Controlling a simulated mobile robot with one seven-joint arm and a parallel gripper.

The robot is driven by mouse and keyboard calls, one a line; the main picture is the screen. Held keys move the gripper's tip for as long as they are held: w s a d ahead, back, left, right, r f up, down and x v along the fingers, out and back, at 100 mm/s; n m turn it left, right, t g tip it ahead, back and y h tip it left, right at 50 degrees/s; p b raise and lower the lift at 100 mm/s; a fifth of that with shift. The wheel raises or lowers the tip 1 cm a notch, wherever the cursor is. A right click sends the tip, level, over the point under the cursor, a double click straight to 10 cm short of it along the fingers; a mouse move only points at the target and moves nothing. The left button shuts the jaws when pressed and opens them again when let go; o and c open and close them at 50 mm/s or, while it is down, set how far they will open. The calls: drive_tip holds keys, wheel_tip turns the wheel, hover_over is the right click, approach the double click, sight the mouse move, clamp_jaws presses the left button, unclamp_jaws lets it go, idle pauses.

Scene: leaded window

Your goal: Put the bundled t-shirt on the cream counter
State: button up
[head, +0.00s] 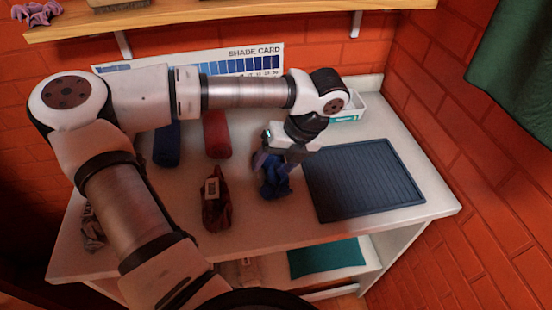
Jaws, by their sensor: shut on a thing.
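My gripper (270,167) points down over the middle of the cream counter (255,222). It is shut on a crumpled dark blue cloth bundle, which I take as the bundled t-shirt (276,187). The bundle hangs below the fingers, just left of the dark ribbed mat. I cannot tell whether its underside touches the counter. The fingers and my wrist hide its upper part.
A dark ribbed mat (365,180) covers the counter's right side. A dark red bundle with a tag (214,205), a red roll (217,135) and a blue roll (167,145) lie left. A wooden shelf (230,12) hangs above.

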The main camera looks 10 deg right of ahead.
drive_tip(key=o, duration=1.2)
drive_tip(key=b+v, duration=0.2)
drive_tip(key=v, duration=1)
